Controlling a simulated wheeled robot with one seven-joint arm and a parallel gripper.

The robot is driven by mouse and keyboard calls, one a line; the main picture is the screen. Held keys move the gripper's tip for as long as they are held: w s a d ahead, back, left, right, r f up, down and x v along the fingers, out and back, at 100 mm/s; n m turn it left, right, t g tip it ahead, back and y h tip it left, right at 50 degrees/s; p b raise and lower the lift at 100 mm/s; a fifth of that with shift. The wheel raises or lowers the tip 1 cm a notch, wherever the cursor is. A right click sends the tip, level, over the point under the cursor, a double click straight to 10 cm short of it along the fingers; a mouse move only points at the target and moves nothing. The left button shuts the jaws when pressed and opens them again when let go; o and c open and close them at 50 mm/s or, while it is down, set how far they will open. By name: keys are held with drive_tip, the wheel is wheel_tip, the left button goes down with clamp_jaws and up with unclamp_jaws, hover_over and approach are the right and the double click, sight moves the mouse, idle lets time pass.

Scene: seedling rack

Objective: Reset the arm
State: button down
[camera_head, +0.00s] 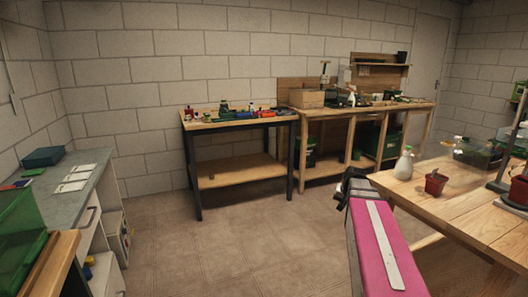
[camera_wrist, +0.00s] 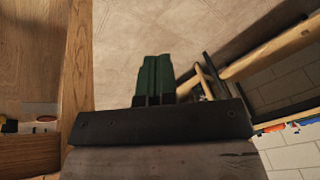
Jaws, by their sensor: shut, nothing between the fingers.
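In the wrist view my gripper (camera_wrist: 156,62) shows as two dark green fingers side by side, pressed together beyond a black bar. Nothing is between them. Floor tiles show behind the fingertips. In the head view my pink arm reaches up from the bottom right and ends in a dark part beside the near left corner of the right-hand wooden table (camera_head: 415,190). The fingers cannot be made out clearly there.
The right-hand table holds a white-green bottle (camera_head: 404,163), a terracotta pot (camera_head: 436,183) and a clear bin (camera_head: 478,153). A dark-legged workbench (camera_head: 240,121) and a wooden potting bench (camera_head: 330,110) stand by the back wall. A grey counter (camera_head: 62,207) is at left. The middle floor (camera_head: 230,230) is clear.

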drive_tip(key=s+a+f+n+g+h, duration=0.1)
drive_tip(key=s+a+f+n+g, duration=0.2)
drive_tip(key=s+a+f, duration=1.1)
drive_tip(key=s+n, duration=0.1)
drive_tip(key=s, duration=0.1)
drive_tip(key=shift+s+a+g, duration=0.25)
drive_tip(key=shift+s+g, duration=0.05)
drive_tip(key=shift+s, duration=0.1)
idle(1.6)
drive_tip(key=w+d+r+m+t+y, duration=0.1)
drive_tip(key=w+d+r+m+t, duration=0.4)
drive_tip(key=w+d+r, duration=1.6)
drive_tip(key=w+d+r+m+t+h, duration=0.1)
drive_tip(key=w+d+r+m+t, duration=0.1)
drive_tip(key=d+r, duration=1.1)
drive_tip(key=w+d+r+m+t, duration=0.2)
drive_tip(key=d+r, duration=0.9)
drive_tip(key=r, duration=0.5)
drive_tip(key=shift+s+f, duration=0.15)
drive_tip(key=shift+f, duration=2.05)
drive_tip(key=shift+s+f, duration=0.1)
drive_tip(key=shift+f, duration=2.1)
